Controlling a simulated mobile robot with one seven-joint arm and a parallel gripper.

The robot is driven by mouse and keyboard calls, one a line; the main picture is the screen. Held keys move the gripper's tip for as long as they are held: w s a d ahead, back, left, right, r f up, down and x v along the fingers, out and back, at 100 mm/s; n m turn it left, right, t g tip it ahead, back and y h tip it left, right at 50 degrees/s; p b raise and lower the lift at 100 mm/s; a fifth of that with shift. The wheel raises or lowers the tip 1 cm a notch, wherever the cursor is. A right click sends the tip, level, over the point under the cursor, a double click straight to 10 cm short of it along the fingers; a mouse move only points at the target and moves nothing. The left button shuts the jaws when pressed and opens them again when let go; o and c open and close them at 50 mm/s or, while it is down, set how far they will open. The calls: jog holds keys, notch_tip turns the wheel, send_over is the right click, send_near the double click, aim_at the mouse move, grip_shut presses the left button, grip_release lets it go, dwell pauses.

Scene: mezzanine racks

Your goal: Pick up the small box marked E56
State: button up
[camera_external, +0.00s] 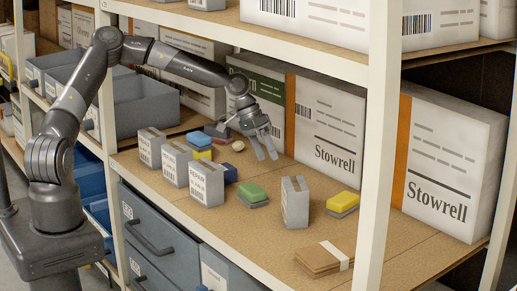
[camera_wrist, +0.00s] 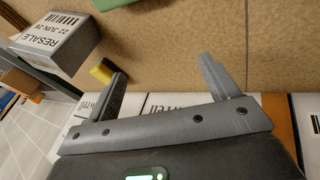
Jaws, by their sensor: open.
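Several small pale boxes stand upright on the brown shelf (camera_external: 265,235) in the external view: one at the left (camera_external: 150,147), one beside it (camera_external: 176,164), one nearer the front (camera_external: 206,184) and one apart to the right (camera_external: 295,202). Their printing is too small to read, so I cannot tell which is marked E56.
Large Stowrell cartons (camera_external: 338,130) line the shelf's back. Green (camera_external: 251,193), yellow (camera_external: 343,201) and blue (camera_external: 199,138) sponge-like blocks lie among the boxes. A brown folded stack (camera_external: 322,260) lies at the front right. A white rack post (camera_external: 378,150) and the upper shelf (camera_external: 270,38) bound the space.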

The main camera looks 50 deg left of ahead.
jog(key=s+a+y, duration=0.1)
jog(key=s+a, duration=0.1)
jog(key=a, duration=0.1)
jog(key=s+a+n+g+y, duration=0.1)
jog(key=s+a+y, duration=0.1)
jog(key=s+a, duration=0.1)
jog(key=s+a+g+y, duration=0.1)
jog(key=s+a, duration=0.2)
jog(key=a, duration=0.1)
jog(key=shift+a+f+y, duration=0.15)
jog(key=shift+a+y, duration=0.15)
jog(key=shift+a, duration=0.1)
jog(key=shift+s+a+f+n, duration=0.15)
jog(key=shift+s+n, duration=0.05)
jog(key=shift+n, duration=0.1)
jog(key=shift+f, duration=3.6)
jog(key=c, duration=1.1)
jog(key=shift+w+r, duration=0.1)
jog(key=shift+r, duration=0.05)
